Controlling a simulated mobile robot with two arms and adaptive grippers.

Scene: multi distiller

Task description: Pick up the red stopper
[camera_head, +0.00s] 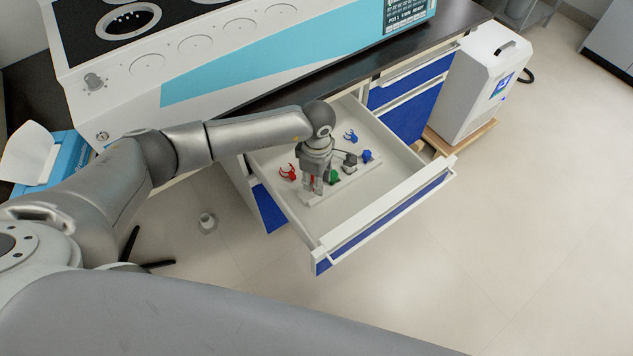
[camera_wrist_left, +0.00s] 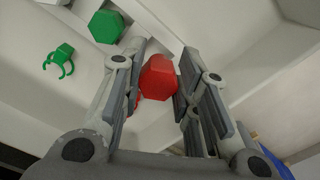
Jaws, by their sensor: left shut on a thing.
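The red stopper (camera_wrist_left: 158,77) sits between the two fingers of my left gripper (camera_wrist_left: 158,85) in the left wrist view. The fingers are closed against its sides. In the head view, my left gripper (camera_head: 313,190) points down into the open drawer, over the left end of a white holder (camera_head: 312,199). There the stopper is mostly hidden by the fingers. I cannot tell whether it still touches the holder. A green stopper (camera_head: 334,177) stands just right of the gripper; it also shows in the wrist view (camera_wrist_left: 106,26). My right gripper is not in view.
The drawer (camera_head: 385,216) also holds a red clip (camera_head: 288,174), a blue clip (camera_head: 351,137) and a blue stopper (camera_head: 367,156). A green clip (camera_wrist_left: 60,60) shows in the wrist view. The counter edge is behind the drawer. The drawer's front right is bare.

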